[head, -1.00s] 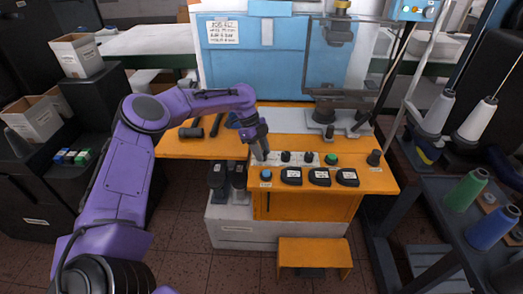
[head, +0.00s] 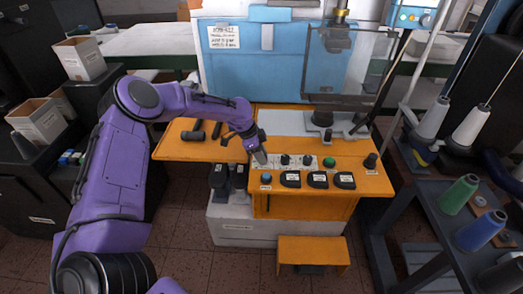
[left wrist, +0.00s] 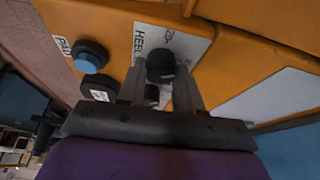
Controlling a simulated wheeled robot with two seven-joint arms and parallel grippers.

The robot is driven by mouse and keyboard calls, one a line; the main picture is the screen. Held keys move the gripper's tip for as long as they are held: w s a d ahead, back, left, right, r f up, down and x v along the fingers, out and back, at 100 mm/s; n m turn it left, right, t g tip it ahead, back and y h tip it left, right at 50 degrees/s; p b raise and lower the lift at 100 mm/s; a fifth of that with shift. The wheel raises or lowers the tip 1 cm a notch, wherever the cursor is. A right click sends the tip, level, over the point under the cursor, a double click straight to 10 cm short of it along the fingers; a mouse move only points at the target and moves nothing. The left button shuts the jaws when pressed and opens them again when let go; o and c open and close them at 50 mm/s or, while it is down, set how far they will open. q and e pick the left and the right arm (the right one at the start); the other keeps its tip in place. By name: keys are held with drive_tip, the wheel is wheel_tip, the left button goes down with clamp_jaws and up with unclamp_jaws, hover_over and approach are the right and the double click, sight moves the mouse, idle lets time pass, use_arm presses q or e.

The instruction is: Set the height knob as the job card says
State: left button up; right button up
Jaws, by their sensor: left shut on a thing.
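My left gripper (head: 261,161) is at the left end of the white label strip on the orange console (head: 300,206). In the left wrist view its fingers (left wrist: 160,76) are shut on a black knob (left wrist: 160,66), one on each side. The strip beside this knob (left wrist: 152,42) carries a label that seems to begin "HEEL". The gripper hides that knob in the head view. Two more black knobs, one at the strip's middle (head: 285,159) and one right of it (head: 308,160), stand free. The job card (head: 223,37) hangs on the blue panel; its text is too small to read.
A green button (head: 329,162), a blue button (head: 266,177) and several black labelled pads (head: 317,180) are close by on the console. A black knob (head: 371,161) stands at the right. A clear guard (head: 350,65) hangs behind. Thread cones stand on a rack (head: 440,220).

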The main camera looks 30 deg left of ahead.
use_arm(q)
drive_tip(key=n+y+p, duration=0.1)
drive_tip(key=n+p, duration=0.1)
drive_tip(key=n, duration=0.1)
drive_tip(key=n+t+y+p, duration=0.1)
drive_tip(key=n, duration=0.2)
drive_tip(key=shift+s+d+r+p, duration=0.1)
drive_tip(key=shift+d+r+p, duration=0.1)
drive_tip(key=shift+p, duration=0.15)
drive_tip(key=n+y+p, duration=0.1)
drive_tip(key=n, duration=0.1)
drive_tip(key=n+t+p, duration=0.1)
drive_tip(key=n, duration=0.2)
drive_tip(key=shift+f+y, duration=0.1)
drive_tip(key=shift+y, duration=0.3)
drive_tip(key=shift+n, duration=0.4)
drive_tip(key=o, duration=1)
drive_tip(key=shift+d+f, duration=0.1)
drive_tip(key=shift+o, duration=0.2)
drive_tip(key=b+v, duration=0.2)
drive_tip(key=v, duration=0.8)
drive_tip(key=shift+r, duration=0.3)
drive_tip(key=shift+d, duration=0.1)
